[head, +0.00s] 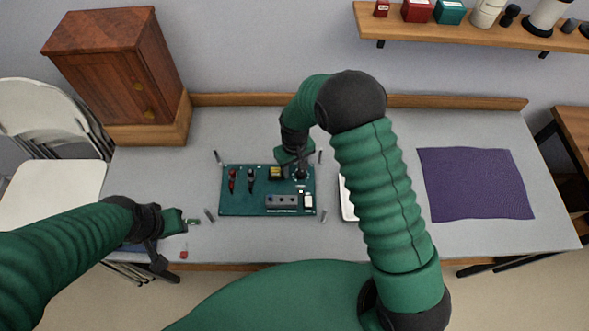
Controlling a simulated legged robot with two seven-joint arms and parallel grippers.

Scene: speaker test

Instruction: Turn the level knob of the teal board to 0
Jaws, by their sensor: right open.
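The teal board (245,206) lies flat on the grey table near the middle, with red and black plugs, a yellow part and a grey block on it. A dark round knob (300,175) sits at its upper right; its pointer and scale are too small to read. My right gripper (298,161) is open, over the board's upper right edge close to the knob, and partly hides that area. I cannot tell if it touches the knob. My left gripper (172,238) is left of the board, away from it; its finger gap is unclear.
A white tray (347,200) is partly hidden behind my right arm. A purple cloth (475,184) lies at the right. A wooden cabinet (115,75) stands at the back left. Small red (184,253) and green (193,221) pieces lie by my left gripper. Short posts surround the board.

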